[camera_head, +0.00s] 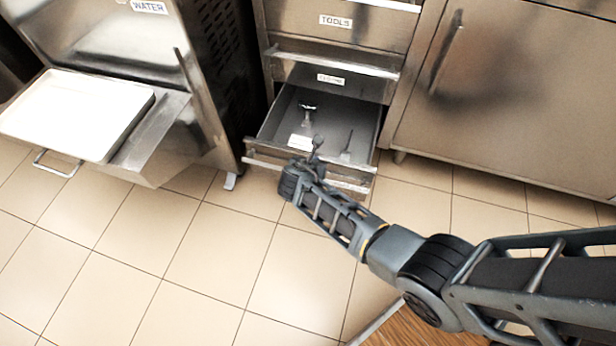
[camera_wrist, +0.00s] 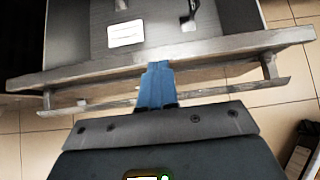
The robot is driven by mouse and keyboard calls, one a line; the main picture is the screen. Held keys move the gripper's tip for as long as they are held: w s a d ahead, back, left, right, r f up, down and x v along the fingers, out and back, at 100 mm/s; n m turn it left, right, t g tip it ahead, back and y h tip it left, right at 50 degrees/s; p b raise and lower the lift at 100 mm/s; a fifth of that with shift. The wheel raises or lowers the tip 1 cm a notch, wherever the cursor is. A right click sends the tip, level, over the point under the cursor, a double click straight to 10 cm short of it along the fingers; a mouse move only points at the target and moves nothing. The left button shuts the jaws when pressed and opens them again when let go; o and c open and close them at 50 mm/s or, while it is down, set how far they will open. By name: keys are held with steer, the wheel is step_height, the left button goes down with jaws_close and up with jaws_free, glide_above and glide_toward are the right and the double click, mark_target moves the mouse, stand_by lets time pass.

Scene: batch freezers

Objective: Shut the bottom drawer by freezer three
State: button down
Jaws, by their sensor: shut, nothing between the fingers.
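The bottom drawer (camera_head: 361,118) of the steel drawer unit is pulled open, below the drawer labelled TOOLS and another labelled drawer. A scoop-like utensil (camera_head: 307,108), a white card (camera_head: 300,142) and a small thin item lie inside it. My gripper (camera_head: 317,146) is at the drawer's front, near the middle of its width. In the wrist view, the shut blue fingers (camera_wrist: 157,78) reach to the front panel's top edge (camera_wrist: 220,48), over the bar handle (camera_wrist: 95,106). I cannot tell whether they touch it. My arm hides part of the front panel.
Left of the drawers stands a steel machine (camera_head: 110,35) with a WATER label. Its front part juts out, with a white tray (camera_head: 75,112) on top. A closed steel cabinet (camera_head: 510,95) stands on the right. The tiled floor (camera_head: 220,250) in front is clear.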

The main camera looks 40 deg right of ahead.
steer(key=w+d+b, duration=0.4)
steer(key=w+d, duration=0.3)
steer(key=d, duration=0.2)
steer(key=w+d+b, duration=0.5)
steer(key=w+d, duration=0.1)
steer(key=d, duration=0.4)
steer(key=shift+w, duration=0.4)
